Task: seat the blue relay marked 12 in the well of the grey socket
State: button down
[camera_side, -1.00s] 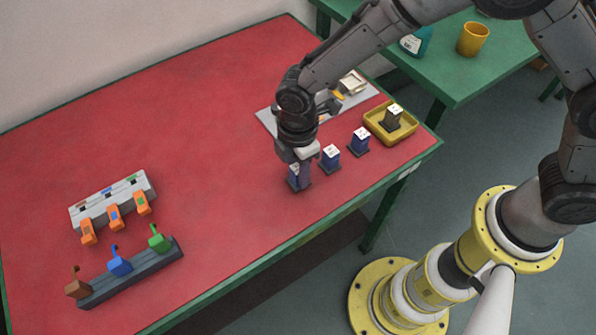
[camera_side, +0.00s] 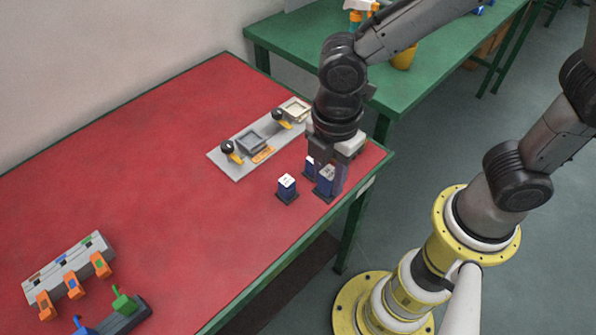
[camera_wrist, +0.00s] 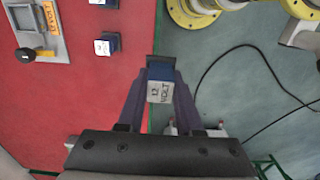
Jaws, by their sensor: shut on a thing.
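My gripper (camera_side: 334,176) is shut on the blue relay marked 12 (camera_wrist: 160,88). In the wrist view its pale top reads "12 VOLT" and it sits between the two fingers. The relay (camera_side: 323,182) also shows in the side view, upright near the table's front edge. In the wrist view it overlaps the floor beyond the edge, so it looks raised. The grey socket (camera_side: 252,141) lies on a light grey plate, left of and behind my gripper. Its well looks empty. The socket (camera_wrist: 42,28) is at the upper left in the wrist view.
Two other blue relays stand on the red table, one in the open (camera_side: 287,188) and one partly behind the held relay (camera_side: 309,167). A cream socket (camera_side: 293,109) shares the plate (camera_side: 224,161). Black-knobbed yellow levers (camera_side: 228,148) stand beside the sockets. The table's middle is clear.

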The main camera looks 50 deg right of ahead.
jog(key=shift+s+d+r+n, duration=0.1)
jog(key=shift+s+r+n, duration=0.05)
jog(key=shift+n, duration=0.15)
jog(key=w+d+r, duration=0.1)
jog(key=w+d, duration=0.3)
jog(key=w, duration=0.4)
jog(key=w+d+r, duration=0.1)
jog(key=w+d, duration=0.3)
jog(key=w, duration=0.3)
jog(key=w+a+f, duration=0.1)
jog(key=w+f, duration=0.1)
jog(key=w, duration=0.2)
jog(key=w+a+f, duration=0.1)
jog(key=w+f, duration=0.2)
jog(key=w, duration=0.1)
jog(key=w+a+f, duration=0.1)
jog(key=w+f, duration=0.2)
jog(key=w, duration=0.1)
jog(key=shift+a+f, duration=0.2)
jog(key=shift+a, duration=0.15)
jog(key=shift+w+a+f, duration=0.15)
jog(key=shift+w+f, duration=0.4)
jog(key=shift+f, duration=1.6)
jog(key=shift+f, duration=0.1)
